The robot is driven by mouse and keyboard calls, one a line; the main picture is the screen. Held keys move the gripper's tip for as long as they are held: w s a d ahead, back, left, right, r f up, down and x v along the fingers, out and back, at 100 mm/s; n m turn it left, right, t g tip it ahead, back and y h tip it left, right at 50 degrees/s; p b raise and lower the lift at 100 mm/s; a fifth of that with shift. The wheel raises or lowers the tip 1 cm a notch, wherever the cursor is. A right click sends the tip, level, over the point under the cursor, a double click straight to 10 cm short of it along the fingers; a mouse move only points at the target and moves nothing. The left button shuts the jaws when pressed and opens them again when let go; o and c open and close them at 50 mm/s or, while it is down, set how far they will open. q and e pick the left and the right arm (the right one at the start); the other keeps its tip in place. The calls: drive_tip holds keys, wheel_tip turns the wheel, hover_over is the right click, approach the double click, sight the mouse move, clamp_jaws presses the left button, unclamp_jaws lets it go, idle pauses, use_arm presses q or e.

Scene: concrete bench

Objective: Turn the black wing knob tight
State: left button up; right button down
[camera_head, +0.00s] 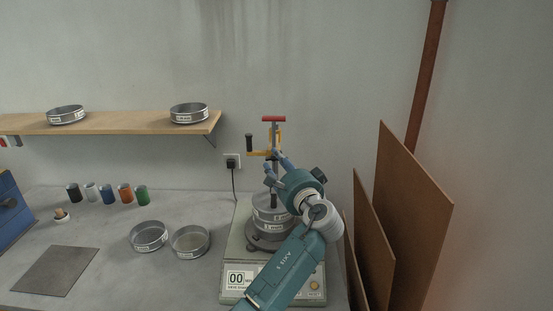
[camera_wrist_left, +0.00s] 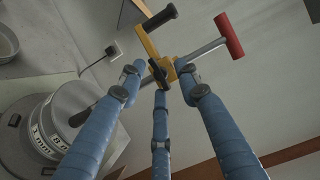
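The black wing knob (camera_wrist_left: 156,69) shows in the left wrist view on a yellow clamp arm (camera_wrist_left: 155,48), at the middle of the fingers. My left gripper (camera_head: 276,167) reaches up to the clamp above the sieve stack (camera_head: 266,224). In the left wrist view its three blue fingers (camera_wrist_left: 162,80) are parted around the knob, with gaps between the tips. I see no clear grip on the knob. In the head view the knob is too small and partly covered to make out clearly. My right gripper is in neither view.
A red T-handle (camera_head: 273,119) and a black crank handle (camera_head: 249,143) stick out close to my fingers. The stack stands on a shaker base (camera_head: 236,258). Brown boards (camera_head: 412,205) lean at the right. Two loose sieves (camera_head: 149,236) lie left on the bench.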

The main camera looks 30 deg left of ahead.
use_arm(q)
drive_tip(key=shift+w+a, duration=0.15)
drive_tip(key=shift+a, duration=0.05)
clamp_jaws()
